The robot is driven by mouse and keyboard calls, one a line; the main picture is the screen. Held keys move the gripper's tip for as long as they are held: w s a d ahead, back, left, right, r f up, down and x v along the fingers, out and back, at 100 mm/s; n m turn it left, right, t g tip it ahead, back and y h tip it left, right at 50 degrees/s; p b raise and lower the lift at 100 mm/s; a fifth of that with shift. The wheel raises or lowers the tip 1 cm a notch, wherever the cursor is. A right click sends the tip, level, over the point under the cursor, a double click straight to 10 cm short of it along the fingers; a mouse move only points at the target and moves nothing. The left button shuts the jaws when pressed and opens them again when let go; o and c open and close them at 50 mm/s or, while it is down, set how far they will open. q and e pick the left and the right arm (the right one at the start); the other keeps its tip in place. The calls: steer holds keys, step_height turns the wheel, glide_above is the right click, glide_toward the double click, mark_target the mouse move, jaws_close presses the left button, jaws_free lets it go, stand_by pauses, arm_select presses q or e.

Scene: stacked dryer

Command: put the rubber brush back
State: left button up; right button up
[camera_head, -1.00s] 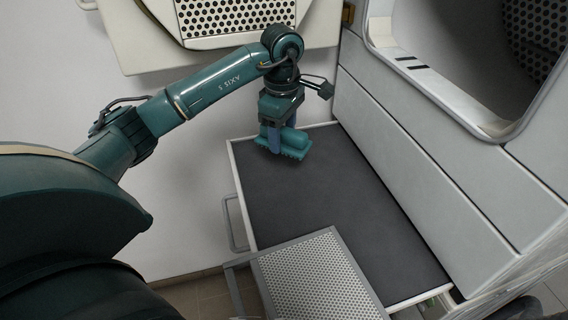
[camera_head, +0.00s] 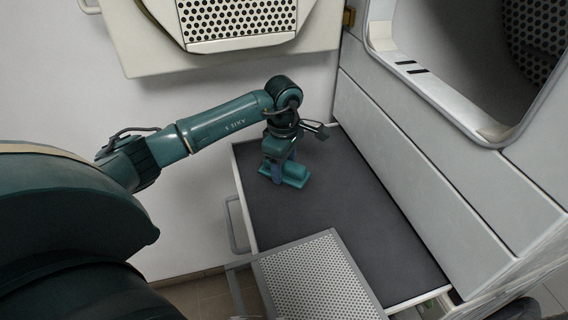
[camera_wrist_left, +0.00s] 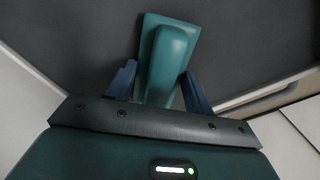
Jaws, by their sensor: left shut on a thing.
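The rubber brush is a teal block with a raised, rounded handle (camera_head: 296,172). It is at the far left part of a pulled-out drawer with a dark grey floor (camera_head: 330,215). My left gripper (camera_head: 277,174) points down at it and is shut on its handle. In the left wrist view the brush (camera_wrist_left: 167,57) sits between the blue fingers of the gripper (camera_wrist_left: 163,85), its base toward the dark surface. I cannot tell whether the brush touches the drawer floor. My right gripper is not in view.
A perforated metal screen (camera_head: 318,275) with a grey frame lies over the drawer's near end. The dryer's panelled front (camera_head: 430,165) and round opening (camera_head: 450,60) rise on the right. An open door (camera_head: 235,25) hangs at the top left. The drawer's middle is clear.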

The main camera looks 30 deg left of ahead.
arm_select(q)
steer(key=o, duration=0.9)
steer(key=shift+o, duration=0.2)
step_height(320, 180, up, 12)
steer(key=b, duration=0.1)
steer(key=shift+r, duration=0.15)
steer(key=shift+s, duration=0.15)
